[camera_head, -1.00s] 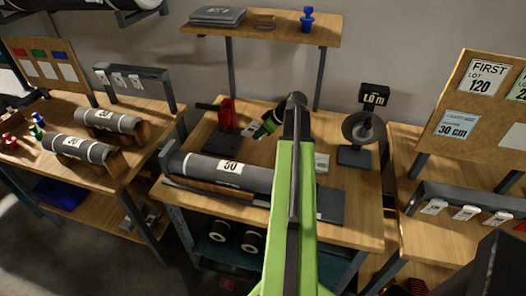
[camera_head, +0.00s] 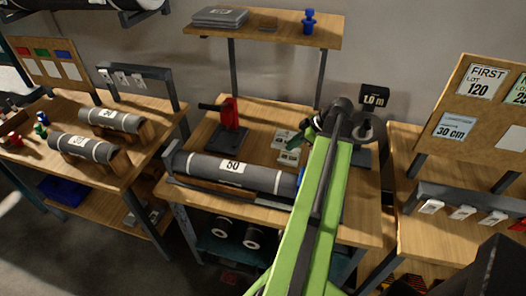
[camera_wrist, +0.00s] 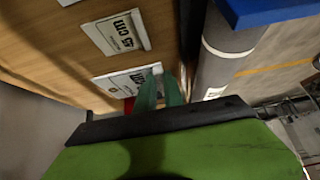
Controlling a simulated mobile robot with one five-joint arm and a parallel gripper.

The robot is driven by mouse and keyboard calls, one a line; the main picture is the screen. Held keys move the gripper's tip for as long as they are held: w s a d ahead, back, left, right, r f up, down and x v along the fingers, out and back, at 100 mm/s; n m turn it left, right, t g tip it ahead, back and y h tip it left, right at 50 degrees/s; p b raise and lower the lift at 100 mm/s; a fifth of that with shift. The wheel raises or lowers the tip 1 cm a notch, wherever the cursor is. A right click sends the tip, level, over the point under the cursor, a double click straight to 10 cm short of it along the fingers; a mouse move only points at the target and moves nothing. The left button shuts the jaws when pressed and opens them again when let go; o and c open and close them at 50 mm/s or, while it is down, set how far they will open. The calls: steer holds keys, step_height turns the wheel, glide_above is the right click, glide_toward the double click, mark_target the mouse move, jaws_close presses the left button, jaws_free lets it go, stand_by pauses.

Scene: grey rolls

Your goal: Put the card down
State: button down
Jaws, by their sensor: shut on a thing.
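My gripper (camera_head: 306,138) is low over the middle bench, to the right of the red tool. In the wrist view its teal fingers (camera_wrist: 163,92) are shut at the end of a white card (camera_wrist: 133,80) marked "cm"; its number is partly hidden. I cannot tell whether this card touches the bench. In the head view two small cards show left of the gripper, an upper one (camera_head: 285,137) and a lower one (camera_head: 288,156).
A grey roll labelled 50 (camera_head: 232,168) lies along the bench front. A blue piece (camera_wrist: 265,10) sits over a roll in the wrist view. A red tool (camera_head: 230,115) stands left, and a "1.0 m" display (camera_head: 374,98) right. Bare wood (camera_head: 258,150) shows between tool and cards.

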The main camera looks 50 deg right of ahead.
mark_target(281, 143)
steer(key=w+a+f+b, duration=0.1)
steer(key=w+f+b, duration=0.1)
steer(key=w, duration=0.1)
steer(key=w+f+b, duration=0.1)
steer(key=w+f, duration=0.1)
steer(key=w, duration=0.1)
steer(key=w+a+f+b, duration=0.1)
steer(key=w+f+b, duration=0.1)
steer(key=w, duration=0.1)
steer(key=shift+w+a+f+b, duration=0.25)
steer(key=shift+w+a+b, duration=0.05)
steer(key=shift+w+a, duration=0.1)
steer(key=shift+w, duration=0.25)
step_height(281, 143, down, 4)
steer(key=b, duration=0.4)
steer(key=shift+f, duration=0.2)
steer(key=shift+r, duration=0.2)
steer(key=shift+f, duration=0.15)
steer(key=c, duration=1.5)
jaws_free()
steer(key=p+v, duration=0.9)
steer(key=v, duration=0.3)
steer(key=shift+w+a, duration=0.15)
steer(key=shift+w, duration=0.05)
steer(key=shift+s+r+p, duration=0.15)
steer(key=shift+r+p, duration=0.05)
steer(key=shift+p, duration=0.15)
steer(key=shift+s, duration=0.1)
